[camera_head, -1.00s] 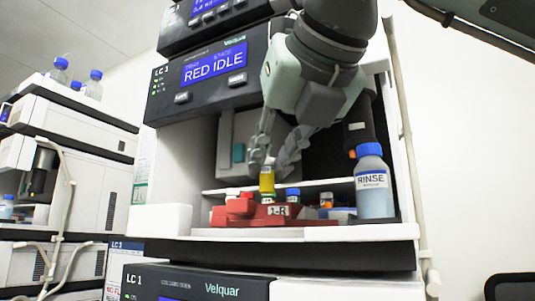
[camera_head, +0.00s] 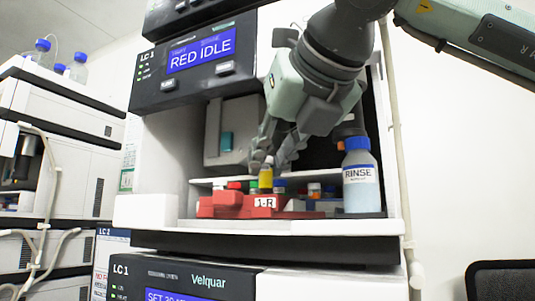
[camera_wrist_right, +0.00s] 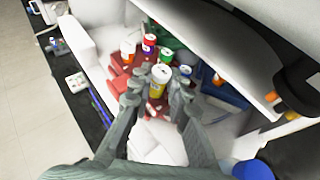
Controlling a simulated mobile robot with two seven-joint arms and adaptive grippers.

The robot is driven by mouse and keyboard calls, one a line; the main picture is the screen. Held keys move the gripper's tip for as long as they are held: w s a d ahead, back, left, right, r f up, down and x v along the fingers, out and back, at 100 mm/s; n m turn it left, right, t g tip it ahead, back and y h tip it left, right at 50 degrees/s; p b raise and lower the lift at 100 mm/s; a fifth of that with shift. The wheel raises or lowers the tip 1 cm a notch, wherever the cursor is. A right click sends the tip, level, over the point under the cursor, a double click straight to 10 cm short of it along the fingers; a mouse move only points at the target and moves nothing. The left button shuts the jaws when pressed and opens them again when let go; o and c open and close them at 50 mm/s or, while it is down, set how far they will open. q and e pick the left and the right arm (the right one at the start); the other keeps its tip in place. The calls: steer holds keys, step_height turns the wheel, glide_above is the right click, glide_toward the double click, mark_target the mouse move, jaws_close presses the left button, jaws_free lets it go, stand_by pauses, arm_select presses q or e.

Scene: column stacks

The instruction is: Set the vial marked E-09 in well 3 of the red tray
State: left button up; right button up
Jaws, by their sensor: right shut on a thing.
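My right gripper (camera_head: 268,160) is shut on a vial with a yellow body (camera_head: 266,179) and a pale cap. It holds the vial upright at the red tray (camera_head: 230,210), which has a "1-R" label on its front. The wrist view shows the same vial (camera_wrist_right: 157,91) between the fingertips (camera_wrist_right: 158,84), over the tray's near part. The vial's marking is not readable, and whether its base touches the tray cannot be told. Other vials stand at the tray, with a green cap (camera_wrist_right: 166,54), a red cap (camera_wrist_right: 179,38) and a purple cap (camera_wrist_right: 149,39). Well numbers are not readable.
A RINSE bottle (camera_head: 360,185) with a blue cap stands to the right of the tray. A blue tray (camera_wrist_right: 228,94) and an orange-capped vial (camera_wrist_right: 218,79) are beside the red tray. The display (camera_head: 203,50) above reads RED IDLE. The cabinet's walls and shelf enclose the space.

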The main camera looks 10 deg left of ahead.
steer(key=shift+w+d, duration=0.1)
steer(key=shift+w, duration=0.35)
stand_by(0.3)
steer(key=shift+f+b, duration=1.1)
steer(key=shift+b, duration=0.35)
stand_by(0.4)
stand_by(0.3)
steer(key=o, duration=0.9)
steer(key=v, duration=1.2)
steer(key=shift+d, duration=0.1)
